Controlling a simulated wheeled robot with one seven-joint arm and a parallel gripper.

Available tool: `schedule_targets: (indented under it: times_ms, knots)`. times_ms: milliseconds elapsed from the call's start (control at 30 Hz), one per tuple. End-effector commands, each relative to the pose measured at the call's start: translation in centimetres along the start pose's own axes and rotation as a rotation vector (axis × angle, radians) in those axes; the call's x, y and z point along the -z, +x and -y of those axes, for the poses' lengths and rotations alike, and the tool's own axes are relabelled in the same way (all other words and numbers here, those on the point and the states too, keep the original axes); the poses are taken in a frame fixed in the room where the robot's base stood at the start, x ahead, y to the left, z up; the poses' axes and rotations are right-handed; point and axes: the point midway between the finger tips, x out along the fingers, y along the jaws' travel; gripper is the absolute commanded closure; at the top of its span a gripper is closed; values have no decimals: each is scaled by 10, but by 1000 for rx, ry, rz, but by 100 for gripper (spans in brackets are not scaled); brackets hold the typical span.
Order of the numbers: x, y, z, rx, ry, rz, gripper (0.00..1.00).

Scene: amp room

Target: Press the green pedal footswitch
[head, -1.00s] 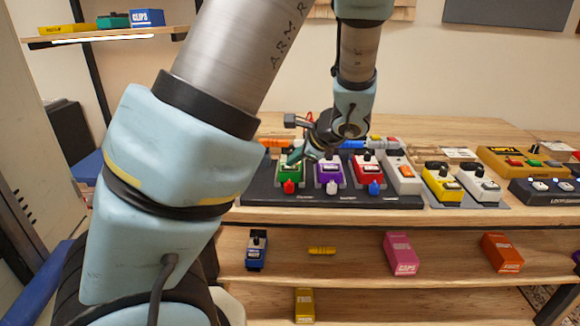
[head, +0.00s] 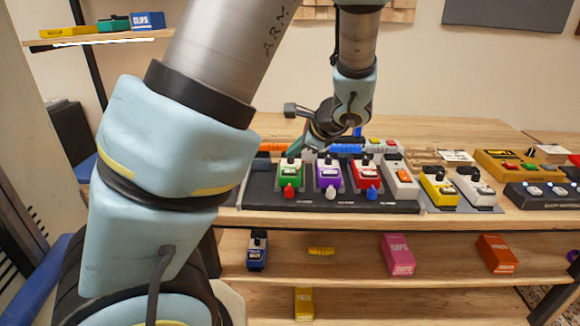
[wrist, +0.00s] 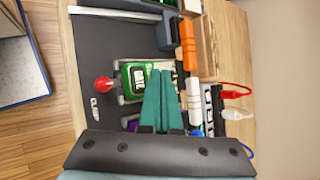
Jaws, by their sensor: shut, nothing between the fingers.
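The green pedal (head: 290,176) stands at the left end of the front row on a dark pedalboard (head: 256,190), with a red plug in front of it. In the wrist view the green pedal (wrist: 134,82) lies partly behind the fingers, which hide part of its face. My gripper (head: 299,149) is shut and empty, just above and behind the green pedal in the head view. Its teal fingertips (wrist: 162,74) overlap the pedal in the wrist view. I cannot tell whether they touch it.
A purple pedal (head: 328,174) and a red pedal (head: 365,174) stand close to the right on the same board. An orange connector (wrist: 187,45) and a white one (wrist: 194,95) lie beside the green pedal. A shelf below holds more pedals.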

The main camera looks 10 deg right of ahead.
Motion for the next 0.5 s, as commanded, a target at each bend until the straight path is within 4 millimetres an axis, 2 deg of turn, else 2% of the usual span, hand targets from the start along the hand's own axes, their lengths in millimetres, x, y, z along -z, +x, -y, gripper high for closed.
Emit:
schedule_targets:
  times_ms: [200,500]
  knots:
    - [-12,-16,12,0,0,-1,100]
    - [-12,-16,12,0,1,0,100]
